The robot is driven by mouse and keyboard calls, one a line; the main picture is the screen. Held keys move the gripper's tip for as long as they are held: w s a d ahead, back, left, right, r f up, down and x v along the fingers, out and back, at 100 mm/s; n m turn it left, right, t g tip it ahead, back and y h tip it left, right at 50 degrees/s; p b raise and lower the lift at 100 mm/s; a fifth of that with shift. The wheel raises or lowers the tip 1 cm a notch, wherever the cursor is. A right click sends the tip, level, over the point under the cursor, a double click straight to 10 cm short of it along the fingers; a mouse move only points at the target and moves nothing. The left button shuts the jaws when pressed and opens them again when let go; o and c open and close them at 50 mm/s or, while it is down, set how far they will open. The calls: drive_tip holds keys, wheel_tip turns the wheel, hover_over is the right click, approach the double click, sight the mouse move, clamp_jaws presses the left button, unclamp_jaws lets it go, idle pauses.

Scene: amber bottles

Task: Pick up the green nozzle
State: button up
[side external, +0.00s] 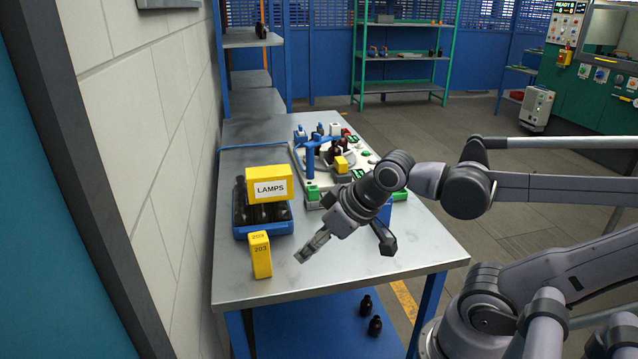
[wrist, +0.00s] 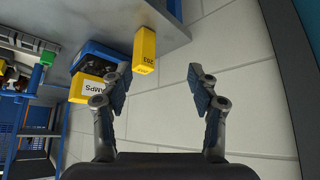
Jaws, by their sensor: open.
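My gripper (side external: 311,246) is open and empty above the front part of the metal table in the side view. A green part also shows at the left in the wrist view (wrist: 47,58), well away from the fingers.
A yellow carton marked 203 (side external: 260,256) stands left of my gripper. A yellow LAMPS box (side external: 269,184) sits over a blue crate (side external: 264,231) of dark bottles. The white machine (side external: 299,157) holds amber bottles. The table's right front (side external: 400,262) is clear; the wall is close at left.

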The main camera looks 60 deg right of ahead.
drive_tip(key=w+d+r+m+g+h, duration=0.1)
drive_tip(key=w+d+r+m, duration=0.2)
drive_tip(key=w+d+r, duration=0.5)
drive_tip(key=m+g+h, duration=0.2)
drive_tip(key=m+g, duration=0.1)
drive_tip(key=m, duration=0.3)
hover_over(313, 188)
drive_tip(key=s+a, duration=0.3)
wheel_tip(313, 188, down, 14)
drive_tip(key=x, duration=0.4)
drive_tip(key=shift+f, duration=0.2)
drive_tip(key=shift+d+x, duration=0.15)
drive_tip(key=shift+x, duration=1.45)
drive_tip(key=shift+d+x, duration=0.2)
drive_tip(key=shift+x, duration=1.35)
drive_tip(key=shift+w+r, duration=0.15)
drive_tip(key=shift+w, duration=0.05)
drive_tip(key=c, duration=1.2)
